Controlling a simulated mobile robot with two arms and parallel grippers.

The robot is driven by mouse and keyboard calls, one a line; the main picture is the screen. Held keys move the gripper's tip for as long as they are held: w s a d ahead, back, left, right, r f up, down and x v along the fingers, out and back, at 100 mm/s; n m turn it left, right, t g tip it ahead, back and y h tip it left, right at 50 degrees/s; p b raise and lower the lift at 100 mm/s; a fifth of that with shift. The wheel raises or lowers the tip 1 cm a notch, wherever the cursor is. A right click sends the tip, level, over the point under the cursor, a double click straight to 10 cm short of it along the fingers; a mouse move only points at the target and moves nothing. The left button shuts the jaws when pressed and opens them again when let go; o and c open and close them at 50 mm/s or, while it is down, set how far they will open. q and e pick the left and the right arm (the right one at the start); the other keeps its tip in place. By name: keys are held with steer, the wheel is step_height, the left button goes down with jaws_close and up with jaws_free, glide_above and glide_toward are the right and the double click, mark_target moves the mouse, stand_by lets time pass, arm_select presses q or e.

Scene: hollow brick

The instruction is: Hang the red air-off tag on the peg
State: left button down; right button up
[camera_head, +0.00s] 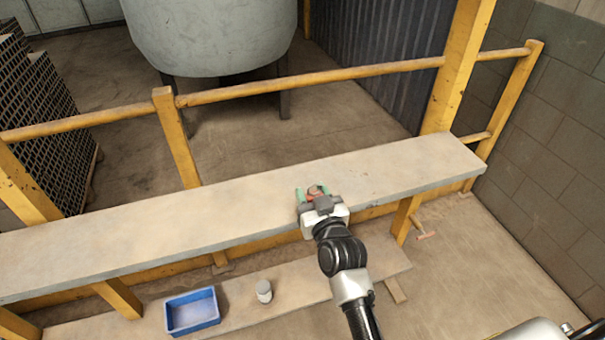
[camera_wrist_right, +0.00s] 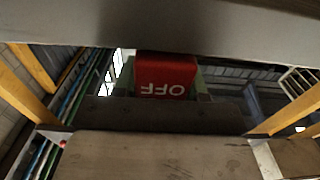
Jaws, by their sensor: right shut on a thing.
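My right gripper (camera_head: 316,191) is over the upper plank, its green fingertips on both sides of a small reddish thing. It is shut on the red tag (camera_wrist_right: 166,76), which shows in the right wrist view with the word OFF upside down. Much of the tag is hidden by the gripper in the head view. I cannot make out the peg in either view. My left gripper is not in view.
The long upper plank (camera_head: 130,225) is bare to the left. On the lower plank stand a blue tray (camera_head: 192,311) and a small pale jar (camera_head: 264,291). Yellow rails (camera_head: 310,80) and a post (camera_head: 458,65) stand behind. A block wall (camera_head: 545,170) is at right.

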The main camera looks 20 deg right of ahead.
steer(key=w, duration=0.2)
steer(key=shift+w+r, duration=0.1)
steer(key=shift+w, duration=0.3)
steer(key=w+p, duration=0.1)
steer(key=w, duration=0.2)
steer(key=shift+w+a+r+p, duration=0.1)
steer(key=shift+p, duration=0.3)
steer(key=shift+w+f, duration=0.15)
steer(key=shift+f, duration=0.15)
steer(key=o, duration=0.9)
steer(key=shift+f, duration=0.15)
